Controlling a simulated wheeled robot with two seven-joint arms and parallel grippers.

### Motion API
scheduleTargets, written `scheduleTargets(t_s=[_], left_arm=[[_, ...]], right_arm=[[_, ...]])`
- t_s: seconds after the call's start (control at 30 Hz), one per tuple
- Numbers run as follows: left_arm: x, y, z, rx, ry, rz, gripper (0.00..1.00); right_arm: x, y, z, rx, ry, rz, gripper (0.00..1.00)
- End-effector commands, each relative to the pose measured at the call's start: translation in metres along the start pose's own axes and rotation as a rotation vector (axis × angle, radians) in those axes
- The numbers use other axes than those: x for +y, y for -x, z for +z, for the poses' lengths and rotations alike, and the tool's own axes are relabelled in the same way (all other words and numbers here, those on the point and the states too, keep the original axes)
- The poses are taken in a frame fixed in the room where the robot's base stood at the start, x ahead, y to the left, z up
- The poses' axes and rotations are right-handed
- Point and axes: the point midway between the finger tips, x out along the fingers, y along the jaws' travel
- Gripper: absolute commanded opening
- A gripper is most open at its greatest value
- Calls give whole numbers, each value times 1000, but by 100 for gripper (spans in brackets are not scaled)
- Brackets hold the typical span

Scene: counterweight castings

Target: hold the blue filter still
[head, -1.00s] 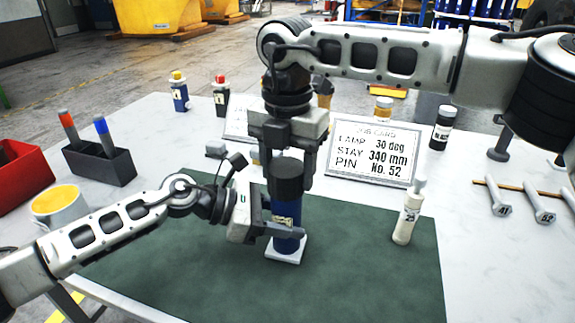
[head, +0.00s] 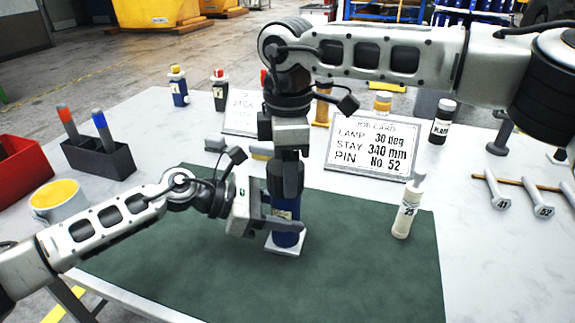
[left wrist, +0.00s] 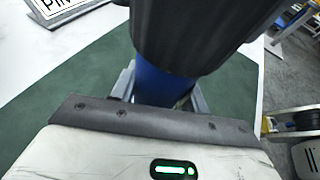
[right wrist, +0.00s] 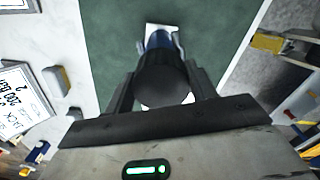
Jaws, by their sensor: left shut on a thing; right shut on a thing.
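The blue filter (head: 287,240) stands upright on a small white plate (head: 272,249) on the green mat. My left gripper (head: 284,225) is shut around its blue body from the left; the body also shows in the left wrist view (left wrist: 158,84). A black cap (right wrist: 160,82) covers the filter's top, and its ribbed side shows in the left wrist view (left wrist: 195,35). My right gripper (head: 287,185) points straight down and is shut on this cap. Its fingers hide most of the cap in the head view.
A white bottle (head: 406,212) stands on the mat to the right. A job card (head: 372,147) stands behind it. A yellow-filled mug (head: 57,200) and a dark pen holder (head: 98,158) are at left. The mat's front is clear.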

Motion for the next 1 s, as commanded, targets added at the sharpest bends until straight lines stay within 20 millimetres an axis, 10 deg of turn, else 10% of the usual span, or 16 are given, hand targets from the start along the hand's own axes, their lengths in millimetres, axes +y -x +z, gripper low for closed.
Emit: scheduleTargets(t_s=[0.2,0.57,0.6,0.67,1.0], left_arm=[[0,0,0,0,0,1,0],[0,0,0,1,0,1,0],[0,0,0,1,0,1,0],[0,0,0,1,0,1,0],[0,0,0,0,0,1,0]], right_arm=[[-1,1,0,1,-344,2,34],[-1,1,0,2,-397,2,34],[-1,1,0,2,-396,2,64],[-1,1,0,2,-396,2,77],[-1,4,0,1,-395,2,77]])
